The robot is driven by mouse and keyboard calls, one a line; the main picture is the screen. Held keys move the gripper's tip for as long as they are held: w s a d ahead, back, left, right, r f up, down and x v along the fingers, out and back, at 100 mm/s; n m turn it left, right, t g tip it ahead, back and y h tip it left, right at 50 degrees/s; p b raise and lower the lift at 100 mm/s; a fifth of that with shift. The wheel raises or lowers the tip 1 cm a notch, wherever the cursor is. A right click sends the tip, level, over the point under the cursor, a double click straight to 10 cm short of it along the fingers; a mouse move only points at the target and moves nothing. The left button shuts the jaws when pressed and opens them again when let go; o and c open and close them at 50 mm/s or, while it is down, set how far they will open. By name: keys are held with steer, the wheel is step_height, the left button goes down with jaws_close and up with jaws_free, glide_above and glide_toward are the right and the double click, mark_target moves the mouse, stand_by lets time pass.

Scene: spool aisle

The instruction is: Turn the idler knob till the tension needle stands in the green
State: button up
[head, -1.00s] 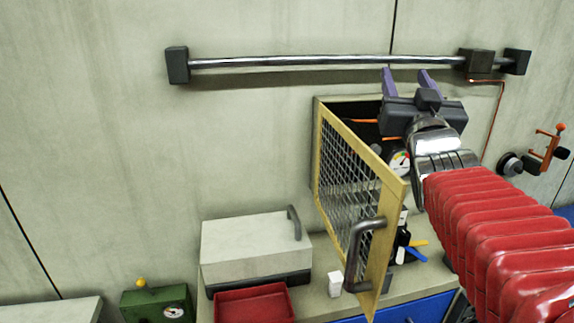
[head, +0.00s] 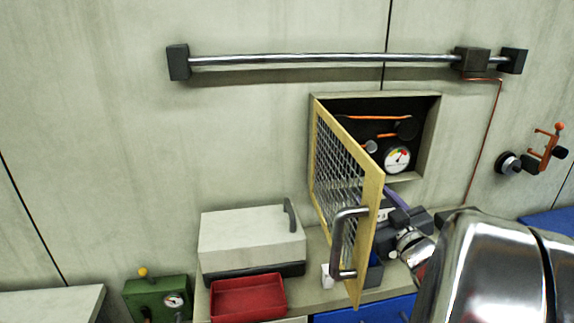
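The wall recess (head: 432,130) has its yellow-framed mesh door (head: 374,190) standing open toward me. Inside, a round white gauge (head: 397,159) has a coloured dial. Its needle is too small to read surely against the green. A small grey round knob (head: 370,147), probably the idler knob, shows left of the gauge, close to the door's edge. My gripper (head: 390,194) is below the recess, just right of the door and partly hidden behind it. One purple finger shows clearly; the finger gap is hidden. I see nothing held.
An orange strand (head: 372,118) runs inside the recess. The door handle (head: 343,245) juts toward me. Below are a pale box (head: 252,240), a red tray (head: 248,299) and a white block (head: 327,276). A metal rail (head: 320,61) crosses above; an orange bracket (head: 549,150) is at right.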

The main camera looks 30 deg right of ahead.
steer(key=x, duration=1.3)
steer(key=shift+w+d, duration=0.15)
steer(key=shift+w, duration=0.15)
steer(key=shift+c, duration=0.6)
steer(key=c, duration=0.9)
steer(key=shift+s+d, duration=0.1)
steer(key=shift+d, duration=0.25)
steer(key=shift+a, duration=0.25)
